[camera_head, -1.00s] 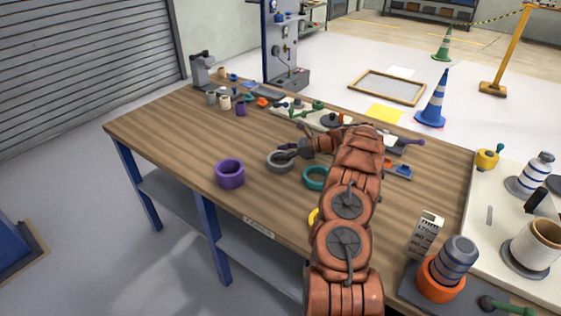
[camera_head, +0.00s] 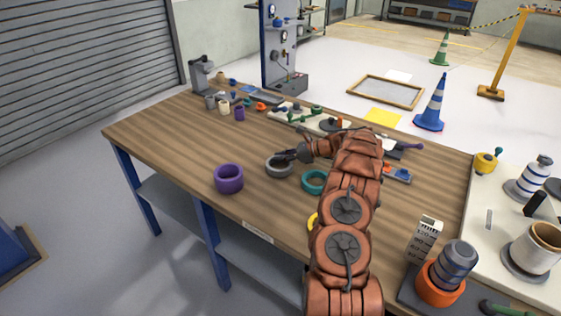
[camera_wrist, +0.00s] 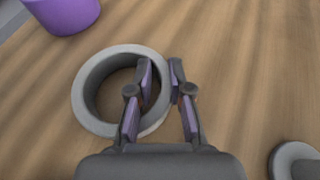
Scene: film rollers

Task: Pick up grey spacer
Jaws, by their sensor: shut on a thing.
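The grey spacer (camera_head: 268,170) is a thick ring lying on the wooden bench, between a purple ring and a teal ring. In the wrist view the spacer (camera_wrist: 84,92) lies flat, with wood visible through its hole. My gripper (camera_head: 284,156) reaches it from the right. In the wrist view my gripper (camera_wrist: 162,75) has one finger inside the hole and the other outside, shut on the ring's wall. The fingers hide part of that wall. I cannot see any gap between spacer and bench.
A purple ring (camera_head: 229,181) stands to the left and a teal ring (camera_head: 308,188) to the right. A yellow ring (camera_head: 312,221) is partly behind my arm. Small parts crowd the bench's far end. The bench (camera_head: 165,145) is bare left of the purple ring.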

